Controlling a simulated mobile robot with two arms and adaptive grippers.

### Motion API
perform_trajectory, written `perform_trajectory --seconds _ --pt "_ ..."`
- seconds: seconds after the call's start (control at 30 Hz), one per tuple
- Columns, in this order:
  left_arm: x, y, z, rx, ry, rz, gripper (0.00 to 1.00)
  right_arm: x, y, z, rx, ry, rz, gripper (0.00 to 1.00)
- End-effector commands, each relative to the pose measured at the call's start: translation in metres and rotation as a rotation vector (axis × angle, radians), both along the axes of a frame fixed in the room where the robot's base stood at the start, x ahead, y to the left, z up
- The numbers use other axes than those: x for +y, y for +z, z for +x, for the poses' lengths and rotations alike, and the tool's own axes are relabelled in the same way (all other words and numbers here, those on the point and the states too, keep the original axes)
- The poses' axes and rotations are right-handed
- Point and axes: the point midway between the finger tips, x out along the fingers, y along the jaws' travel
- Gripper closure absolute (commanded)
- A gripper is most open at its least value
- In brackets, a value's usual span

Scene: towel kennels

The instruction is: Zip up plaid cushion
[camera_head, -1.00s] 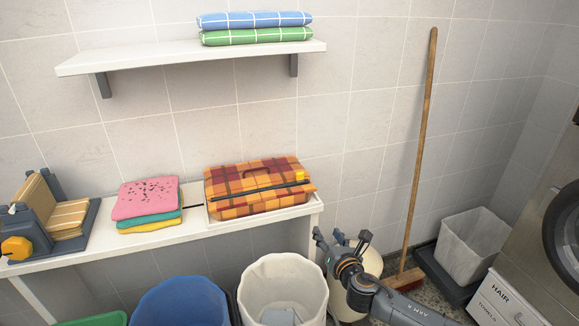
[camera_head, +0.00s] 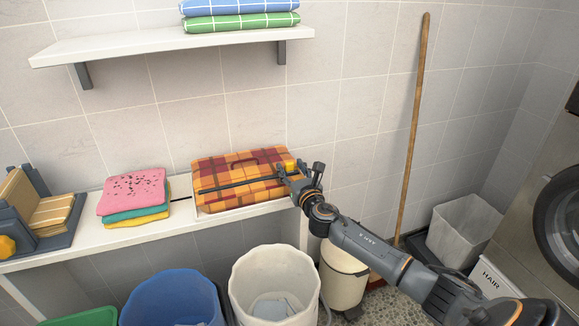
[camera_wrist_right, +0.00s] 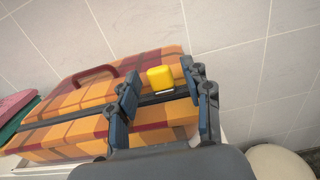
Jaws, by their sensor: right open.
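The plaid cushion (camera_head: 240,172), orange, yellow and dark red, lies in a shallow white tray (camera_head: 262,206) on the shelf-table. A dark zip strip (camera_head: 235,186) runs along its front, and a dark red handle is on top. A yellow zip pull (camera_wrist_right: 161,79) sits at the strip's right end; it also shows in the head view (camera_head: 290,165). My right gripper (camera_head: 290,172) is at that right end. In the wrist view its open fingers (camera_wrist_right: 163,104) stand either side of the strip, with the yellow pull just beyond them. No grip on the pull shows. My left gripper is not in view.
Folded pink, teal and yellow towels (camera_head: 134,197) lie left of the cushion. A white bin (camera_head: 240,290), a blue bin (camera_head: 150,305) and a cream bin (camera_head: 340,290) stand below the front edge. A broom (camera_head: 412,130) leans on the wall.

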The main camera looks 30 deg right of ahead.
Motion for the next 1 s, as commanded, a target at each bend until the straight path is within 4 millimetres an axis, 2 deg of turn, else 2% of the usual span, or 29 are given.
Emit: perform_trajectory --seconds 0.2,0.47,0.5,0.57,0.73,1.0 --pt "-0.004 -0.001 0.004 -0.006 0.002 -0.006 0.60 -0.003 -0.001 0.015 0.001 0.000 0.000 0.51" --pt "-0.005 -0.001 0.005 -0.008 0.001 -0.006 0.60 -0.003 -0.001 0.016 0.002 0.001 0.000 0.51" --pt "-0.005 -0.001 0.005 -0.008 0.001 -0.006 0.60 -0.003 -0.001 0.016 0.002 0.001 0.000 0.53" --pt "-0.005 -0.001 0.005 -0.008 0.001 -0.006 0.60 -0.003 -0.001 0.016 0.002 0.001 0.000 0.65" --pt "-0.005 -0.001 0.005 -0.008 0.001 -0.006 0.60 -0.003 -0.001 0.016 0.002 0.001 0.000 1.00" --pt "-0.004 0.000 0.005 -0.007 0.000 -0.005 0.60 -0.002 -0.001 0.016 0.002 0.001 0.001 1.00"
